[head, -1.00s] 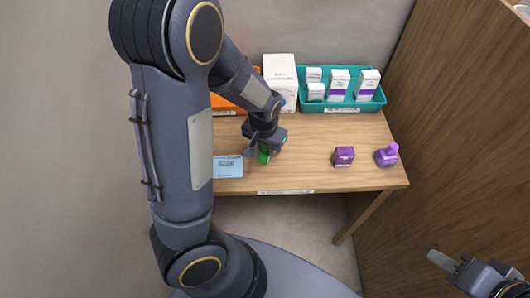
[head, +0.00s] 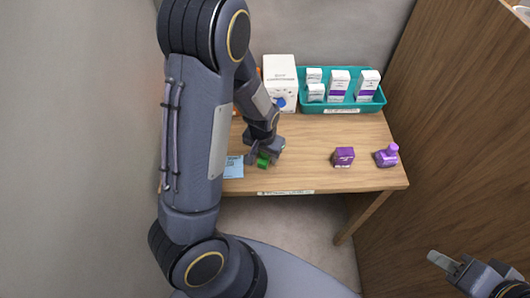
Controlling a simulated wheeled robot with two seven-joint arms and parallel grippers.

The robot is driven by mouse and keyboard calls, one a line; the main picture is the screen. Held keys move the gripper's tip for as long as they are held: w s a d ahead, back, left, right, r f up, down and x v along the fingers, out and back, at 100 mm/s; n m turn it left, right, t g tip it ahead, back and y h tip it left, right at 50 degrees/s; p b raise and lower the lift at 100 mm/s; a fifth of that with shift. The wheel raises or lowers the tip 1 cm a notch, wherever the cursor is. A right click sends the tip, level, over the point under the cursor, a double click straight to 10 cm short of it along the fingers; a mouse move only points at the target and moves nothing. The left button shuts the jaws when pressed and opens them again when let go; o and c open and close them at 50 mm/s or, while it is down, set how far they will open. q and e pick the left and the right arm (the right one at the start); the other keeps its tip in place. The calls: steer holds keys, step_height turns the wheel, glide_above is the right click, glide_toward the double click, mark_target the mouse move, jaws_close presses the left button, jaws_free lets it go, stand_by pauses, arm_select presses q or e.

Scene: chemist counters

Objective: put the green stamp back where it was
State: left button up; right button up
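The green stamp (head: 263,162) is near the front edge of the wooden table, right of a light blue card or box. My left gripper (head: 263,157) points down over it, with fingers on both sides of the green part, and appears shut on it. The gripper hides most of the stamp, and I cannot tell whether it touches the table. My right gripper (head: 447,262) is at the lower right, away from the table and apparently empty; its finger opening is not clear.
The light blue item (head: 233,167) is partly behind my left arm. A purple box (head: 343,157) and purple bottle (head: 387,156) stand to the right on the table (head: 310,140). Behind are a white box (head: 279,75), a blue round item (head: 279,102) and a teal tray (head: 345,107) of boxes.

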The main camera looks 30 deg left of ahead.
arm_select(q)
steer(key=shift+o, duration=0.2)
steer(key=shift+r, duration=0.45)
steer(key=r, duration=0.3)
steer(key=s+r, duration=0.1)
steer(key=r, duration=0.3)
steer(key=r+p, duration=0.1)
steer(key=r, duration=0.3)
steer(key=shift+s+d+r, duration=0.15)
steer(key=shift+s+r, duration=0.05)
steer(key=shift+r, duration=0.05)
